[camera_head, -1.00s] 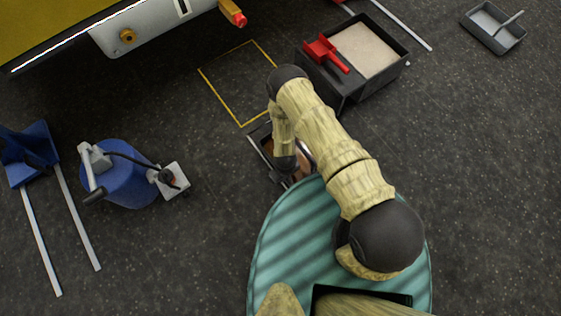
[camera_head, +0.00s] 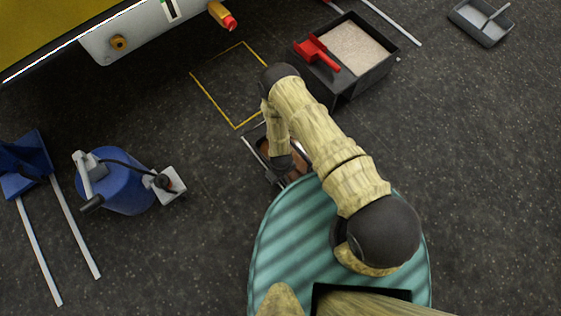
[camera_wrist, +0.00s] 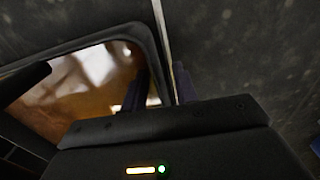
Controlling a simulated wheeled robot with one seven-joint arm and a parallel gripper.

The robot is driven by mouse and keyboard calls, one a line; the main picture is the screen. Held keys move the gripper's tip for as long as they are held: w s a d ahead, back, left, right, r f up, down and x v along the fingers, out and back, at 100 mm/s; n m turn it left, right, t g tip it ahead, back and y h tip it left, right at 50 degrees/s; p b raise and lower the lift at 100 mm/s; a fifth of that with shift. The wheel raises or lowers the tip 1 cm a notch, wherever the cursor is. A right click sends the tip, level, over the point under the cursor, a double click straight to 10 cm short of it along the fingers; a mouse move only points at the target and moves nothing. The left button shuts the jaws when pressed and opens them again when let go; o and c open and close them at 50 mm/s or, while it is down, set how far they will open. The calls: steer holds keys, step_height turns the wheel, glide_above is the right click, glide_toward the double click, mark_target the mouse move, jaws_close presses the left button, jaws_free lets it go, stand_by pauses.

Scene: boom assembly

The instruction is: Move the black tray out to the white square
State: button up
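The black tray (camera_wrist: 151,42) shows in the wrist view with shiny brown liquid in it. In the head view the tray (camera_head: 262,147) lies on the floor by my base, partly hidden under my arm. My gripper (camera_wrist: 160,86) straddles its rim, one finger inside and one outside. A narrow gap seems to show beside the rim, so the fingers look open around it. In the head view my gripper (camera_head: 281,172) is mostly hidden by my wrist. No white square shows; a yellow outlined square (camera_head: 213,98) is on the floor just beyond the tray.
A pale strip (camera_wrist: 161,25) runs beside the tray. A black bin with sand (camera_head: 355,88) and a red scoop (camera_head: 311,48) stands right of the square. A blue canister (camera_head: 122,190) stands left. A yellow and white machine (camera_head: 120,42) overhangs the top left.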

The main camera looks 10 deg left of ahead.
step_height(320, 180, up, 16)
steer(key=p, duration=0.6)
steer(key=shift+p, duration=0.3)
steer(key=shift+r, duration=0.1)
steer(key=w+d+r+m, duration=0.15)
steer(key=w+r, duration=0.25)
steer(key=r, duration=0.4)
steer(key=w+d+r+m+t, duration=0.1)
steer(key=w+d+r, duration=0.2)
steer(key=r, duration=0.6)
steer(key=w+d+r+m, duration=0.15)
steer(key=w+r, duration=0.25)
steer(key=r, duration=0.4)
steer(key=s+d+r+m+t, duration=0.15)
steer(key=s+d+r, duration=0.25)
steer(key=d+r, duration=0.5)
steer(key=s+d+r+m, duration=0.3)
steer(key=s+d+r, duration=0.1)
steer(key=r, duration=0.9)
steer(key=w+p+v, duration=0.2)
steer(key=p+v, duration=1)
steer(key=p, duration=0.1)
steer(key=w+r+p+v, duration=0.1)
steer(key=w+p+v, duration=0.2)
steer(key=p+v, duration=0.9)
steer(key=w+p+v, duration=0.3)
steer(key=p+v, duration=0.9)
steer(key=p, duration=0.1)
steer(key=shift+p+v, duration=0.4)
steer(key=shift+v, duration=0.4)
